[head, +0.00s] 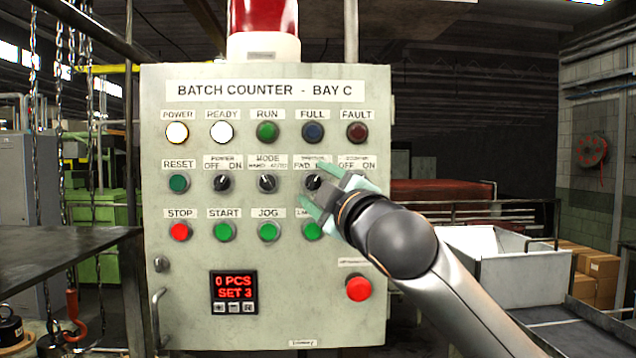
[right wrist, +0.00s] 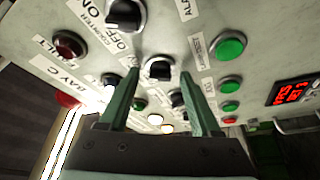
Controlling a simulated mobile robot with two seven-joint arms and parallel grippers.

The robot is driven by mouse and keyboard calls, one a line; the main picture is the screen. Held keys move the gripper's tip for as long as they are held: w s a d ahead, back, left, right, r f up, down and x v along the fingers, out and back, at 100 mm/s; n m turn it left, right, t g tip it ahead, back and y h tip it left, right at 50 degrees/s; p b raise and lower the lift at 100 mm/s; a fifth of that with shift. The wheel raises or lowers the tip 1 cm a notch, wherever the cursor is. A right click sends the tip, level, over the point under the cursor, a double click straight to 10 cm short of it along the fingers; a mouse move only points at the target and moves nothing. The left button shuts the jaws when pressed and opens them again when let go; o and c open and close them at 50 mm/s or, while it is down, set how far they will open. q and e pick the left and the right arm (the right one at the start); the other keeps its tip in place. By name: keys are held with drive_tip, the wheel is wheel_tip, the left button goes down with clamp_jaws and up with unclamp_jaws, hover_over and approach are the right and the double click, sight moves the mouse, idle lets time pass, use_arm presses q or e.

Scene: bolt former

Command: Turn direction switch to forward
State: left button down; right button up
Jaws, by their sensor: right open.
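The direction switch (head: 312,182) is a black rotary knob in the row of knobs on the grey panel, under a label reading FWD at its left; the label's right part is hidden. In the right wrist view the knob (right wrist: 160,69) shows between the finger ends, with no clear contact. Which way it points is hard to tell. My right gripper (head: 322,186) is open, its green fingers reaching in from the right on either side of the knob. The fingers also show in the right wrist view (right wrist: 160,76). My left gripper is not in view.
The panel (head: 190,310) carries other knobs, including the mode switch (head: 267,182) close at left. A green button (head: 313,230) sits just below the gripper, and a large red button (head: 358,288) lower right. A counter display (head: 234,292) reads 0 PCS, SET 3.

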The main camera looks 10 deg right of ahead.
clamp_jaws()
idle(0.5)
